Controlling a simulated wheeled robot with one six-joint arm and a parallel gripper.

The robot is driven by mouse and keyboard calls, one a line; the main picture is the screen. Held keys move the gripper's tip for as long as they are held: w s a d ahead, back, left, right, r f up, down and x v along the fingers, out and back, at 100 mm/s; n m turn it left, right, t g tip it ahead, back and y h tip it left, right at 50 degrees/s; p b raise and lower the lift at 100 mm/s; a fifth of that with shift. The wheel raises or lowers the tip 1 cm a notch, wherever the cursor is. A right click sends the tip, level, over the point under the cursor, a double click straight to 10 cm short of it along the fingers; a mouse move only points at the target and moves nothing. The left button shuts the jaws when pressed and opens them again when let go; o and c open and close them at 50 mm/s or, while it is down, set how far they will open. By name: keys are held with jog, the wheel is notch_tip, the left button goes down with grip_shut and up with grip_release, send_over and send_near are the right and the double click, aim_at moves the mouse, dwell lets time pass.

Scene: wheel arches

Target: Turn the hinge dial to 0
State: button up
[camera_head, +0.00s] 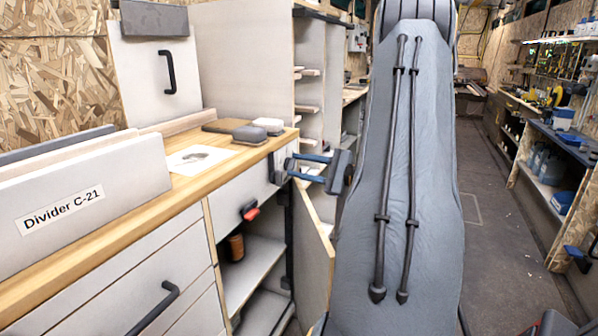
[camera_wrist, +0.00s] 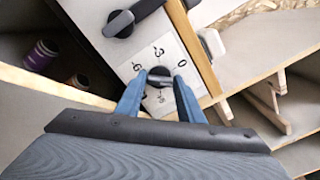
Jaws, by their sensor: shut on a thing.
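The hinge dial (camera_wrist: 159,75) is a small dark knob on a white plate (camera_wrist: 190,52) with printed numbers. I cannot tell which number the knob points to. In the head view my gripper (camera_head: 291,170) reaches left to the cabinet front at the worktop's end, and its fingers mostly hide the dial.
A black handle (camera_wrist: 133,18) sits on the white panel near the dial. An open cabinet door (camera_head: 315,245) stands below my gripper. The wooden worktop (camera_head: 190,186) holds a few pads and a paper sheet. Open shelves (camera_head: 252,270) lie beneath. The aisle floor (camera_head: 490,230) at right is clear.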

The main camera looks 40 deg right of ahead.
jog(key=n+b, duration=0.2)
jog(key=n, duration=0.1)
jog(key=n+b, duration=0.1)
jog(key=shift+f+n+b, duration=0.25)
jog(key=shift+n+b, duration=0.05)
jog(key=shift+b, duration=0.1)
jog(key=n+b, duration=0.3)
jog(key=shift+r+n, duration=0.1)
jog(key=shift+n, duration=0.2)
jog(key=o, duration=1.1)
jog(key=shift+c, duration=0.2)
jog(key=v, duration=0.8)
jog(key=shift+p, duration=0.3)
jog(key=shift+r, duration=0.1)
